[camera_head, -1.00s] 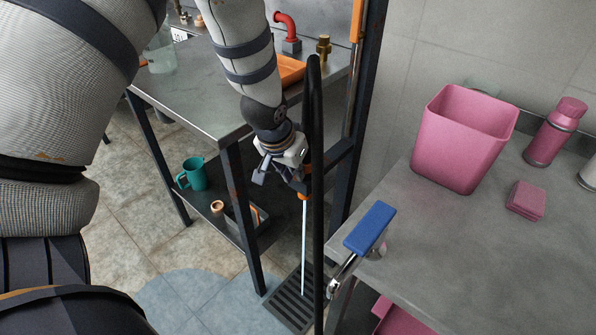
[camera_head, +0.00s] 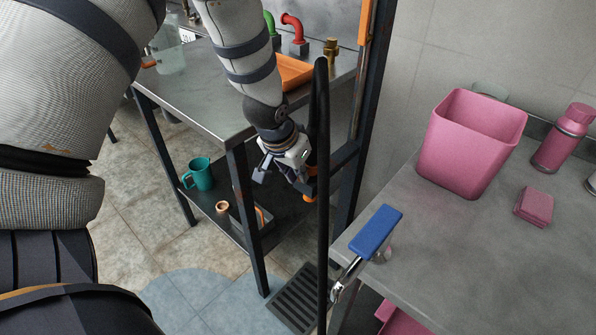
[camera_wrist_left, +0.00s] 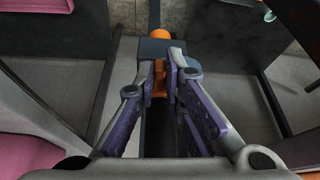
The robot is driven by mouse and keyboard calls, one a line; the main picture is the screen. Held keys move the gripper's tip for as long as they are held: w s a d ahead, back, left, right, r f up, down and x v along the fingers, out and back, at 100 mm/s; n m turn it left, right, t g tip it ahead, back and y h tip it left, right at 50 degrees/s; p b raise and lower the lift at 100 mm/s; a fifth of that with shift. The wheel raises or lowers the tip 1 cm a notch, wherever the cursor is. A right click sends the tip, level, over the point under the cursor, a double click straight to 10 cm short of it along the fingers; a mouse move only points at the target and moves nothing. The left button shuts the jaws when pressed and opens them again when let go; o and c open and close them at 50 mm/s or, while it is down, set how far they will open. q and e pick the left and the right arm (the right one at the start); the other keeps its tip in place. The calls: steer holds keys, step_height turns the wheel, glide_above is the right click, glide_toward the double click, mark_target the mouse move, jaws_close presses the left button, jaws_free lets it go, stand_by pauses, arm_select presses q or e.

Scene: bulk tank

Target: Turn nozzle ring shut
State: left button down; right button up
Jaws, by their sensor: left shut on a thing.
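The orange nozzle ring (camera_head: 311,197) hangs beside the black hose pole, above the floor drain, and is partly hidden by my fingers. My left gripper (camera_head: 300,180) is at it. In the left wrist view my left gripper (camera_wrist_left: 168,85) is shut on the orange ring (camera_wrist_left: 159,77), with a purple-padded finger on each side. A dark nozzle body lies just beyond the ring. No water stream shows below the nozzle. My right gripper is not in view.
A floor drain grate (camera_head: 296,303) lies below. A blue-handled lever (camera_head: 376,232) sticks out near the right counter (camera_head: 460,270), which holds a pink bin (camera_head: 470,145). A steel table (camera_head: 205,95) with a lower shelf and teal mug (camera_head: 200,173) stands at left.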

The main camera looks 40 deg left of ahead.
arm_select(q)
steer(key=shift+s+f, duration=0.1)
steer(key=shift+f, duration=0.05)
stand_by(0.3)
steer(key=c, duration=1.7)
jaws_free()
steer(key=v, duration=1.2)
